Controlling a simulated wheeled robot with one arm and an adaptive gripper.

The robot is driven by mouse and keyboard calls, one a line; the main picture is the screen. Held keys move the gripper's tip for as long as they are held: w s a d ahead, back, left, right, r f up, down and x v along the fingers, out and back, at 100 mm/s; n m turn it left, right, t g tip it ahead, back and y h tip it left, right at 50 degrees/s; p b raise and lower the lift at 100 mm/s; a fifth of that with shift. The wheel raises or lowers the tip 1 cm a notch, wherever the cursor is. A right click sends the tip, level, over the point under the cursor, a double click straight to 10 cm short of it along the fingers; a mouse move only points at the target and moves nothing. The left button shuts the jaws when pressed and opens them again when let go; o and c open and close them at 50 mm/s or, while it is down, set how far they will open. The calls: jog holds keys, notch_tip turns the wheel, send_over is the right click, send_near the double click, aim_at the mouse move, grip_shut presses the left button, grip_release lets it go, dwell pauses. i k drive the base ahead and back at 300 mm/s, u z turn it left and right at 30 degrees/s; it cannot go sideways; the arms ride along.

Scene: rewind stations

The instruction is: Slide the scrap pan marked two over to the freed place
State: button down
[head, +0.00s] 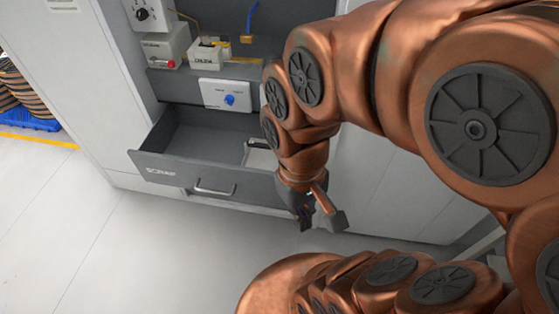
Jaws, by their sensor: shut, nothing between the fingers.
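An open grey drawer (175,171) with "SCRAP" on its front sticks out of the cabinet. A pale pan (262,157) lies inside it at the right end, partly hidden behind my arm. No number can be read on it from here. The left and middle of the drawer floor look bare. My gripper (319,217) is shut and empty. It points down in front of the drawer's right end, apart from the pan.
The drawer has a metal handle (214,189) on its front. Above it are a white panel with a blue knob (229,99) and small boxes (209,54) on a shelf. Clear floor (120,255) lies in front. Spools on a blue pallet (30,122) stand far left.

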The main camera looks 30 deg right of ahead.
aim_at(259, 155)
jog(key=u, duration=0.75)
jog(key=k, duration=1)
jog(key=u, duration=0.95)
jog(key=i, duration=1.05)
jog(key=z, duration=0.7)
jog(key=i, duration=0.85)
jog(key=z, duration=1.25)
jog(key=i, duration=0.3)
jog(key=z, duration=0.3)
